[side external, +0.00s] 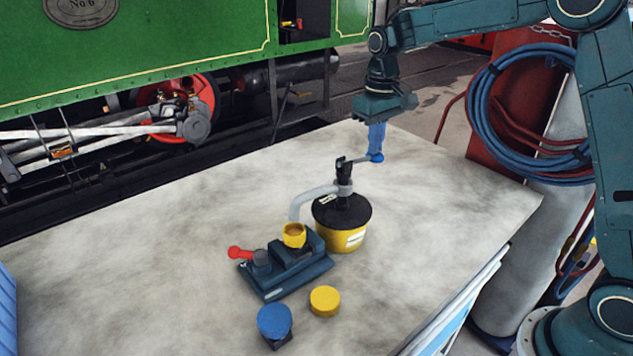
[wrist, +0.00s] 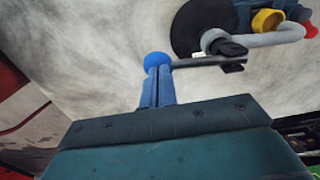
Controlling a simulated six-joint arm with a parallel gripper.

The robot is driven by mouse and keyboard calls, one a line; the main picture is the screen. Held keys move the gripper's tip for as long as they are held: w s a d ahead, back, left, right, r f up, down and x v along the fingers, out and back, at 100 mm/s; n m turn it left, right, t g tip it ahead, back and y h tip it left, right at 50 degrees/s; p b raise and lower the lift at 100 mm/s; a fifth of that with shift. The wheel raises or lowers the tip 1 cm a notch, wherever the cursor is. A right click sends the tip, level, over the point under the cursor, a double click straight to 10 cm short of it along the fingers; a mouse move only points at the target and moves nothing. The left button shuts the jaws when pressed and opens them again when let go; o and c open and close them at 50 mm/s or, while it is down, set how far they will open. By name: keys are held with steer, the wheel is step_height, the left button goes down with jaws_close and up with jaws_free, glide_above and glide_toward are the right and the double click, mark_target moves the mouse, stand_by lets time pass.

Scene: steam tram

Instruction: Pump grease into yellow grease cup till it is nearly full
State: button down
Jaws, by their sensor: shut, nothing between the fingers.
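The yellow grease cup (side external: 294,236) stands upright, open at the top, on a dark blue fixture (side external: 300,272); it also shows in the wrist view (wrist: 267,21). I cannot make out its grease level. The grease pump is a yellow bucket (side external: 345,238) with a black lid and a grey spout (side external: 312,195) that curves down at the cup. Its dark lever ends in a blue knob (side external: 377,158), also seen in the wrist view (wrist: 157,60). My gripper (side external: 376,150) points down, shut and empty, its blue fingertips at the top of the knob. I cannot tell whether they touch.
A yellow cap (side external: 325,301) and a blue round piece (side external: 274,320) on a dark block sit at the table's front. A red-knobbed handle (side external: 238,253) sticks out from the fixture. The left and right of the pale tabletop (side external: 130,250) are mostly clear.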

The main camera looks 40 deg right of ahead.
steer(key=shift+f, duration=0.4)
steer(key=shift+r, duration=3.3)
step_height(320, 180, up, 7)
steer(key=shift+f, duration=0.15)
steer(key=shift+f, duration=0.2)
steer(key=shift+f, duration=3.15)
